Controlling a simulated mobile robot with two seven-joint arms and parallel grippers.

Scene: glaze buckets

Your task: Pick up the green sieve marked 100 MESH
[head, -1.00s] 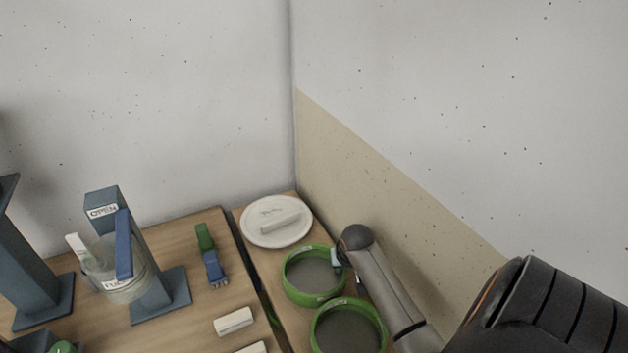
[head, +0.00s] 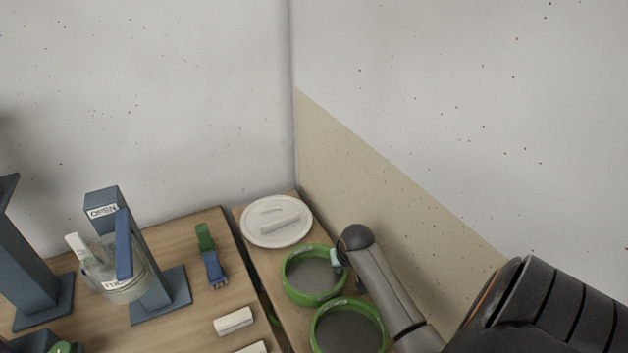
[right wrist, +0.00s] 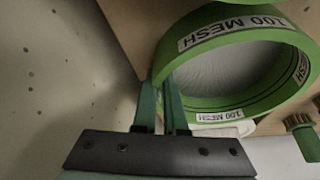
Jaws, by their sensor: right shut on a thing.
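Two green-rimmed sieves stand on the narrow right-hand table in the head view. My right gripper (head: 336,259) is at the right rim of the farther sieve (head: 290,291). In the right wrist view this green sieve (right wrist: 270,105) carries white labels reading 100 MESH. There my right gripper (right wrist: 170,88) is shut on its rim, one finger on each side of the wall. I cannot tell whether the sieve is clear of the table. The nearer sieve (head: 318,327) stands close in front, its label not readable. My left gripper is not in view.
A white round lid (head: 250,233) lies behind the sieves, and a wall (head: 390,190) rises close on the right. On the left table (head: 190,245) are a blue stand (head: 176,296) with a clear bucket (head: 130,290), a green-blue brush (head: 209,255) and a white block (head: 233,321).

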